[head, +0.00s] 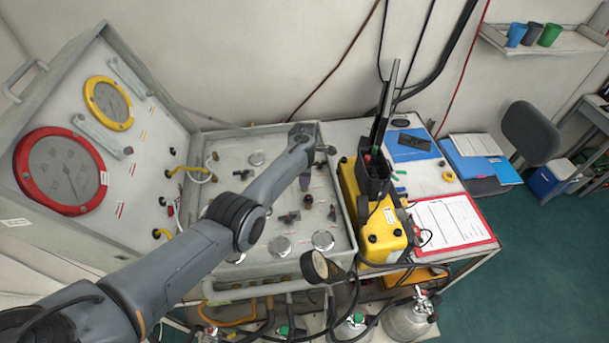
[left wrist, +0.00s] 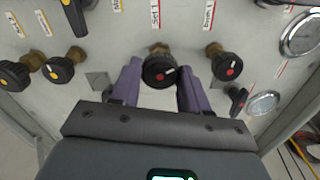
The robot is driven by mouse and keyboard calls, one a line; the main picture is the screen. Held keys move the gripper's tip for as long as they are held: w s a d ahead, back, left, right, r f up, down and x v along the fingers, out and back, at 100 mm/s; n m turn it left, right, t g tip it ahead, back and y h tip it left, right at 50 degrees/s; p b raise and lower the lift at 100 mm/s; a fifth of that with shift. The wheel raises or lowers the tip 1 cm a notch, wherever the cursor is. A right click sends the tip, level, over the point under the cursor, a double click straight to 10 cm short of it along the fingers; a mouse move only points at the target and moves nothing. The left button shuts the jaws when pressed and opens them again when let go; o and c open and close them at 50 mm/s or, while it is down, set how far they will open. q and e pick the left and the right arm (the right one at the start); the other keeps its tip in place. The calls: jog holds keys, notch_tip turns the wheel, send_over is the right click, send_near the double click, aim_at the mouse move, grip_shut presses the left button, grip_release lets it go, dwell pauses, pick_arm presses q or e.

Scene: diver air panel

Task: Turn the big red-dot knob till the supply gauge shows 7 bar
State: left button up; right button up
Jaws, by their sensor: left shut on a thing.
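The big red-dot knob (left wrist: 158,72) is black with a red dot and a white mark, on a brass stem beneath a red-lined label. My left gripper shows in the left wrist view (left wrist: 160,85), with one purple finger on each side of this knob, shut on it. Round silver-rimmed gauges show in the left wrist view (left wrist: 301,35) and at the panel's front (head: 323,240). Their readings are too small to tell. My right gripper is not in view.
Another red-dot knob (left wrist: 228,67) is close right of the gripped one, with a red-dot lever (left wrist: 238,98) below it. Yellow-dot knobs (left wrist: 58,70) are at left. A yellow case with a black radio (head: 372,210) stands right of the panel. A red clipboard (head: 450,224) lies beyond.

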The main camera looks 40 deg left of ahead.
pick_arm(q)
jog(key=m, duration=0.5)
jog(key=shift+r+m+p, duration=0.1)
jog(key=shift+m+p, duration=0.2)
jog(key=shift+p, duration=0.05)
jog(key=m, duration=0.4)
jog(key=shift+m+p, duration=0.3)
jog(key=m, duration=0.9)
jog(key=shift+m, duration=0.5)
jog(key=o, duration=1.1)
jog(key=shift+c, duration=0.2)
